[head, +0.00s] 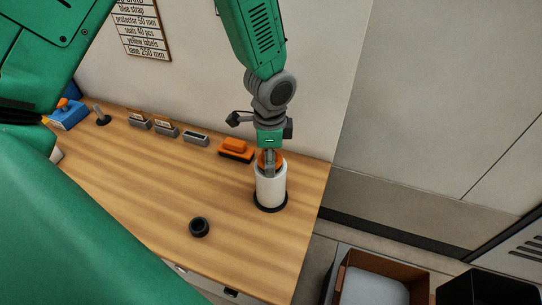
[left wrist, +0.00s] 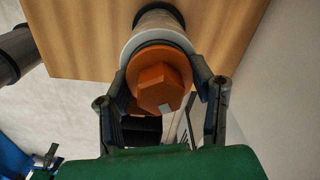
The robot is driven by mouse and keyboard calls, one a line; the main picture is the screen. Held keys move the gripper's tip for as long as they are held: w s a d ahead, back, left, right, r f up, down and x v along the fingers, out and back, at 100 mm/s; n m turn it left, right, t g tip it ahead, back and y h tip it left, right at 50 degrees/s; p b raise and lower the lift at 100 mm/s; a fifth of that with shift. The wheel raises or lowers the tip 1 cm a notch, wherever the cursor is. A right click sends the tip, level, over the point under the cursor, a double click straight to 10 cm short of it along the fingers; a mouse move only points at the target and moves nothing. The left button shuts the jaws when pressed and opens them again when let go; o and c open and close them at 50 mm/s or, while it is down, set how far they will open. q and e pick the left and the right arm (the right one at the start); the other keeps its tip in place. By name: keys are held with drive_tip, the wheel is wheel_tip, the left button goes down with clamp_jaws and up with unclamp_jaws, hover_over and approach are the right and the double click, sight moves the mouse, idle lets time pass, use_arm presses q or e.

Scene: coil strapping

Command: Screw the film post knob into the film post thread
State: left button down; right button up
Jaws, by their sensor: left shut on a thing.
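The film post knob (left wrist: 159,85) is an orange hexagonal knob with a round flange, and it sits at the top end of a white film roll (head: 270,188). The roll stands upright on a black round base (head: 270,208) near the table's right end; it also shows in the left wrist view (left wrist: 158,32). My left gripper (head: 269,166) points down over the roll and is shut on the knob, one finger on each side of it. The film post thread is hidden under the knob. I cannot tell how far the knob is screwed in. My right gripper is not in view.
A black ring-shaped part (head: 199,227) lies on the wooden table (head: 150,190). An orange block on a dark base (head: 236,149) stands close behind the roll. Several grey holders (head: 166,130) and a blue tool (head: 69,114) line the back edge. A brown box (head: 385,263) stands right of the table.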

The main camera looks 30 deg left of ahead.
use_arm(q)
drive_tip(key=m, duration=0.6)
drive_tip(key=shift+w+m, duration=0.1)
drive_tip(key=shift+m, duration=0.9)
drive_tip(key=m, duration=0.4)
drive_tip(key=shift+m, duration=0.3)
drive_tip(key=m, duration=0.3)
